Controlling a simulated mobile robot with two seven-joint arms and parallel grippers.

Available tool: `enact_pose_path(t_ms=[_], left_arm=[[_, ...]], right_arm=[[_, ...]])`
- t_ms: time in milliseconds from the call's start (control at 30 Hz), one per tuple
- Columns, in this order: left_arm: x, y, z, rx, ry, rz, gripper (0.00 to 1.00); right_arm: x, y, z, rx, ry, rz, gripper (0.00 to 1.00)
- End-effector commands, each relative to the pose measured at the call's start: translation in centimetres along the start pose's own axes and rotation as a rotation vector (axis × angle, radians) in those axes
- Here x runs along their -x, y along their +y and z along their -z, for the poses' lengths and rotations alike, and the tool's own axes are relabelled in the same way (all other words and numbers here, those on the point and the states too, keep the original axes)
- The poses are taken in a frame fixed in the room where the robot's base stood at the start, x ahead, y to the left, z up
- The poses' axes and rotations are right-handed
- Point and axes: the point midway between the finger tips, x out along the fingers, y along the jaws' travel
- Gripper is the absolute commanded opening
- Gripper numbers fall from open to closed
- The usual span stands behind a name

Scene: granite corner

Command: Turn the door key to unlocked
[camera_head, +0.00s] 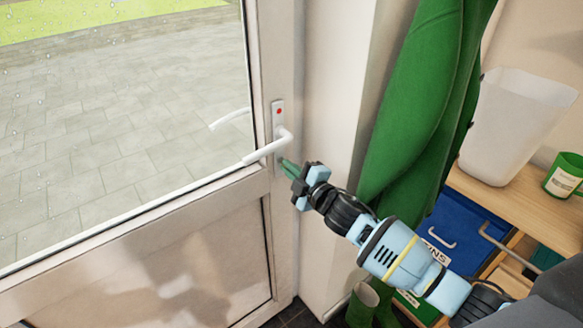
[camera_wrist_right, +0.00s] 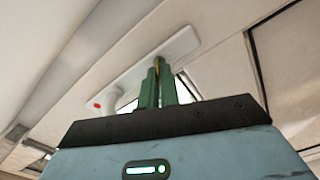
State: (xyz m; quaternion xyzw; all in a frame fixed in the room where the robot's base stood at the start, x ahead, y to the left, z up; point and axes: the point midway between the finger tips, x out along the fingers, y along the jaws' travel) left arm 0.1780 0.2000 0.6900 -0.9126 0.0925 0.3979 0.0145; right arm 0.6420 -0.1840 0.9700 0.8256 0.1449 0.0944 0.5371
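The door (camera_head: 160,250) is white with a large glass pane. Its handle plate (camera_head: 278,108) has a red dot, and a white lever handle (camera_head: 268,149) sticks out to the left. My right gripper (camera_head: 285,164) is just below the lever, its green fingers at the lower part of the plate. In the right wrist view the plate (camera_wrist_right: 180,45) is behind the fingers, which are close together around a brassy sliver of the door key (camera_wrist_right: 157,64). Most of the key is hidden by the fingers, so its angle cannot be told. My left gripper is not in view.
A green cloth (camera_head: 420,100) hangs right of the door frame, close to my right arm. A wooden shelf (camera_head: 520,205) at the right holds a white bin (camera_head: 510,125) and a green mug (camera_head: 565,175). A blue drawer (camera_head: 455,235) is under it, and green boots (camera_head: 362,305) stand below.

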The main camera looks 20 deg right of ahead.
Motion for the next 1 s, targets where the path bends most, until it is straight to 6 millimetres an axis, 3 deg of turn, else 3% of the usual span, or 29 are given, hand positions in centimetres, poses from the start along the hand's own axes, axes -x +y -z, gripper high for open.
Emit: enact_pose_path(t_ms=[500, 1000], left_arm=[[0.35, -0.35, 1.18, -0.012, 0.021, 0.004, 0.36], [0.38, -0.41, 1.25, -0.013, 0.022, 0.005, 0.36]], right_arm=[[-0.01, -0.03, -0.08, 0.358, -0.002, -0.001, 0.00], [-0.01, -0.13, -0.16, 0.436, -0.003, 0.000, 0.00]])
